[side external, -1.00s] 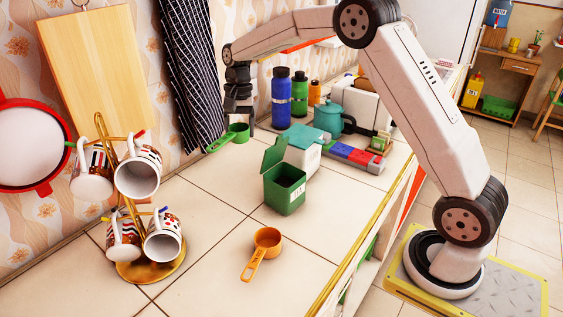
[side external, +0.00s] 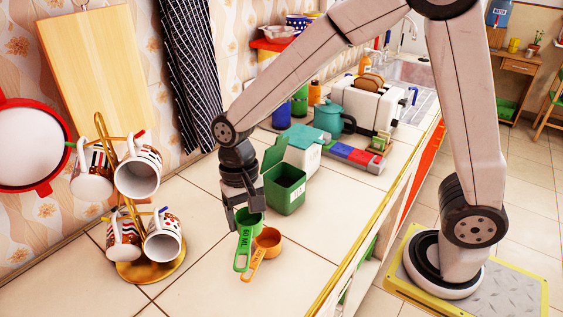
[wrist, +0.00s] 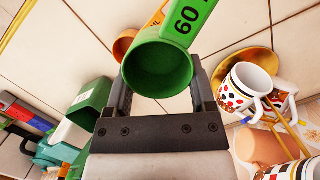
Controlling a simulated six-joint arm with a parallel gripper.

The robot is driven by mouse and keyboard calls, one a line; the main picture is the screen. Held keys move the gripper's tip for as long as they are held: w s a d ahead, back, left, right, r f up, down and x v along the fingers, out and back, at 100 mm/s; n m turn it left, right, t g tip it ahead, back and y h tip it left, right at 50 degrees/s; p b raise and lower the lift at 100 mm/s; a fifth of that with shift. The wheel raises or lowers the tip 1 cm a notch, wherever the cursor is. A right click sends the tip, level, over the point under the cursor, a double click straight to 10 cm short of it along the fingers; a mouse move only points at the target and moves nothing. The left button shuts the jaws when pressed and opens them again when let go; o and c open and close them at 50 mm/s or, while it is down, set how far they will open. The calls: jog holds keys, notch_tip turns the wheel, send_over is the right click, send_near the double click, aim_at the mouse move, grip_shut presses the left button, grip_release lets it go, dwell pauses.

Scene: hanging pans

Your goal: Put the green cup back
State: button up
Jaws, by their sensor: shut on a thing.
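The green cup (side external: 250,224) is a measuring cup with a long flat handle. My gripper (side external: 246,212) is shut on its bowl, with one finger on each side. In the side view the handle points toward the camera and down, beside the orange measuring cup (side external: 267,237). In the wrist view the green cup (wrist: 158,65) sits between the fingers of my gripper (wrist: 160,88), its open mouth facing the camera. It partly hides the orange cup (wrist: 124,44). I cannot tell how high the green cup is above the counter.
An open green box (side external: 287,195) stands close behind my gripper. A gold mug rack (side external: 150,271) with several mugs stands at the left. A teal kettle (side external: 327,118), toaster (side external: 365,103) and bottles are farther back. The tiled counter (side external: 215,285) is clear in front.

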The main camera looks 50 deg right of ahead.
jog(key=s+a+f+n, duration=0.2)
jog(key=s, duration=0.8)
jog(key=shift+s, duration=0.3)
jog(key=shift+f, duration=0.1)
send_over(223, 290)
jog(key=f, duration=0.8)
jog(key=shift+s+d+f, duration=0.15)
jog(key=shift+s+d, duration=0.2)
jog(key=shift+w+a+f, duration=0.15)
jog(key=shift+w+f, duration=0.25)
jog(key=shift+f, duration=0.1)
jog(key=shift+w+a+f, duration=0.1)
jog(key=shift+w+f, duration=0.15)
jog(key=shift+f, duration=1.55)
